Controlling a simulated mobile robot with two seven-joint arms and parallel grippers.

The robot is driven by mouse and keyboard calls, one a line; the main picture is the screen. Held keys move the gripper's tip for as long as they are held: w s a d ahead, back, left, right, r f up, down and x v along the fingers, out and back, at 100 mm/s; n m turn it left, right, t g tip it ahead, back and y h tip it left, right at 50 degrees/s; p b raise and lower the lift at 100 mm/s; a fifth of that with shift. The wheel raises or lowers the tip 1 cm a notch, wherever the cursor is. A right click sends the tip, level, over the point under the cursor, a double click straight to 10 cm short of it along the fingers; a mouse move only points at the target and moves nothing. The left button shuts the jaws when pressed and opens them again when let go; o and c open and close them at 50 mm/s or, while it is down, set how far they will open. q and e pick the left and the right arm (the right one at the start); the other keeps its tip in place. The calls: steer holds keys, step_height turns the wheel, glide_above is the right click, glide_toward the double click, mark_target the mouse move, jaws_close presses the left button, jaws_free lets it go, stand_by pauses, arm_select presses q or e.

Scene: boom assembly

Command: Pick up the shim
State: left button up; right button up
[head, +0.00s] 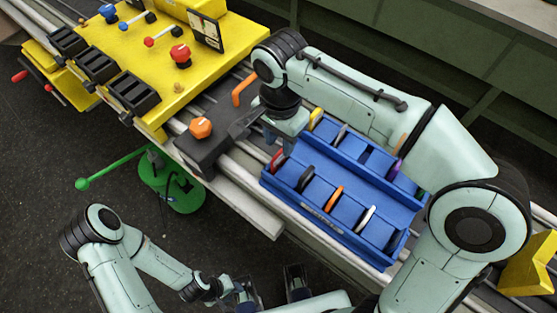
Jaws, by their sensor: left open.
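A blue divided rack (350,245) holds several thin pieces standing upright in its slots, and I cannot tell which one is the shim. The front row has a red piece (277,158), a black piece (306,178), an orange piece (334,198) and a white piece (366,218). The back row has a yellow piece (315,118), a grey piece (341,133) and a purple piece (397,169). My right gripper (272,142) is at the rack's left end, near the red piece; its jaws are unclear. My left gripper (270,291) is open and empty at the bottom, apart from the rack.
A dark block with an orange knob (201,127) and an orange handle (243,90) sits left of the rack. A yellow machine (145,65) with black bins stands at upper left. A green stand (172,185) is on the floor below. My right arm covers the rack's right end.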

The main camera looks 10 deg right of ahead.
mark_target(279, 153)
steer(key=shift+s+a+f+b, duration=0.15)
steer(key=shift+f+b, duration=0.45)
steer(key=shift+f, duration=2.1)
jaws_close()
